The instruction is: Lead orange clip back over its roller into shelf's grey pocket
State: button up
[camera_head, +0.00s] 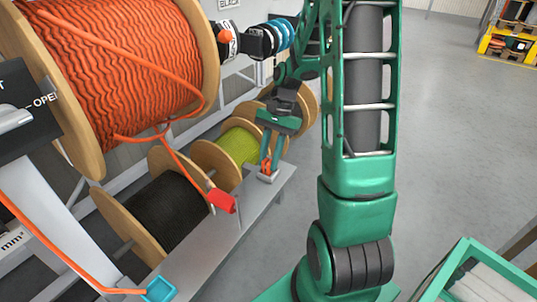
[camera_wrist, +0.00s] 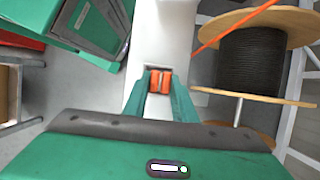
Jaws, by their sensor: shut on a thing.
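My gripper (camera_head: 268,164) points down at the far end of the grey shelf (camera_head: 215,248). Its green fingers are shut on a small orange clip (camera_head: 265,169). In the wrist view the orange clip (camera_wrist: 160,81) sits between the fingertips (camera_wrist: 159,84), within a small dark-edged grey recess, the pocket (camera_wrist: 159,69), in the pale shelf. The clip appears low, at or in this pocket; its exact depth is hidden by the fingers. I cannot clearly make out the clip's roller or its own cable.
A big orange cable reel (camera_head: 120,70) hangs at upper left. A red clip (camera_head: 222,200) on an orange cable and a cyan piece (camera_head: 160,289) are along the shelf. Black (camera_head: 165,210) and yellow-green (camera_head: 236,147) reels stand behind it. Open floor (camera_head: 455,130) lies right.

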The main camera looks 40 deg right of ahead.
jog(key=shift+f, duration=0.15)
jog(key=o, duration=1.1)
jog(key=v, duration=1)
jog(key=shift+d+r, duration=0.1)
jog(key=shift+r, duration=0.25)
